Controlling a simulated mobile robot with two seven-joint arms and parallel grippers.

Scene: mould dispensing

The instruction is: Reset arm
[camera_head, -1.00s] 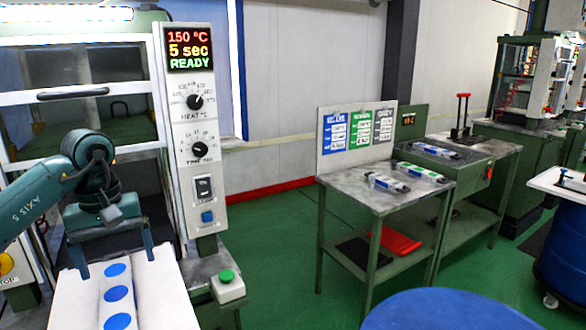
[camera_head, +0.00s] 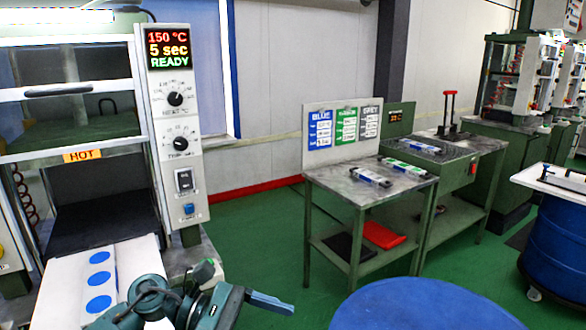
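My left arm's teal wrist and gripper (camera_head: 268,303) are low in the picture, in front of the press and right of the white mould block. One finger points right, with nothing seen held at it. The other finger does not show clearly, so I cannot tell the opening. My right gripper is not in view. The white mould block (camera_head: 139,262) with three blue discs (camera_head: 99,281) in a row lies at the press front. My wrist covers its lower right part.
The press panel (camera_head: 171,120) reads 150 °C, 5 sec, READY. A "HOT" label (camera_head: 82,155) shows on the press. A blue round top (camera_head: 425,308) is at bottom right. Benches with a grey-topped table (camera_head: 350,191) stand behind; green floor between is clear.

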